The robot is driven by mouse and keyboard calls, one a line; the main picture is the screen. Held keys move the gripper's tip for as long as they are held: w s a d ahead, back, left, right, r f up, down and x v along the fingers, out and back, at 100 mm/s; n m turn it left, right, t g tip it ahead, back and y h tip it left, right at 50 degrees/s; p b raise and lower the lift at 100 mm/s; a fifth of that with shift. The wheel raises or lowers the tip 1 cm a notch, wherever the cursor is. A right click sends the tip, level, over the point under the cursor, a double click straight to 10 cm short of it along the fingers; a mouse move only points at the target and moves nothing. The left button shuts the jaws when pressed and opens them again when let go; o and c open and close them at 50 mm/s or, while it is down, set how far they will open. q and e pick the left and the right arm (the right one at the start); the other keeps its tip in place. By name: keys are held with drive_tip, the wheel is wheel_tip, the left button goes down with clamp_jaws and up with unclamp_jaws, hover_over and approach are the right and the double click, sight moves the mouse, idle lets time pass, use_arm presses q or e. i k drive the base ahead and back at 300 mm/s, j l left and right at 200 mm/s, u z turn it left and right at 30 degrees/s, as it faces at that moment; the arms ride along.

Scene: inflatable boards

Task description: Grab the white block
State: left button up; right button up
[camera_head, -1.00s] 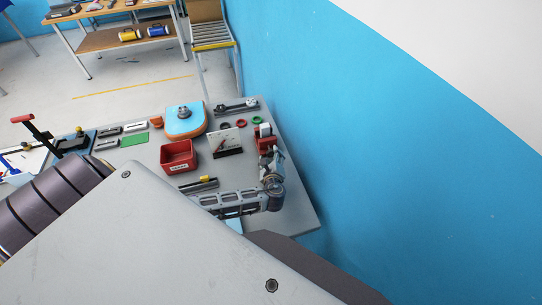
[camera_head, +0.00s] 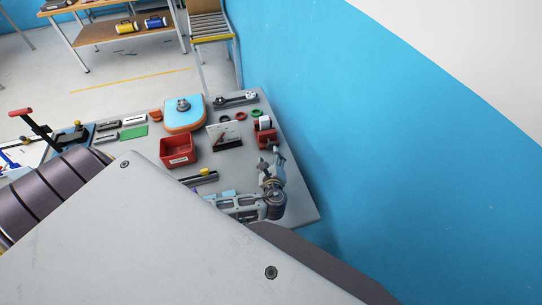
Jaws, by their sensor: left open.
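A small white block-like piece (camera_head: 264,122) sits in or on a red holder (camera_head: 266,138) near the table's right edge; I cannot tell whether it is loose. My left gripper (camera_head: 277,155) is just on the near side of the red holder, pointing towards it. It is open, with nothing seen between its fingers, which are small and partly blurred. I cannot tell whether a fingertip touches the holder. My right gripper is not in view.
The grey table (camera_head: 300,205) ends close to a blue wall (camera_head: 400,170). My own body covers the lower left.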

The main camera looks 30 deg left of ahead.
sight(264, 121)
drive_tip(key=k+l, duration=0.8)
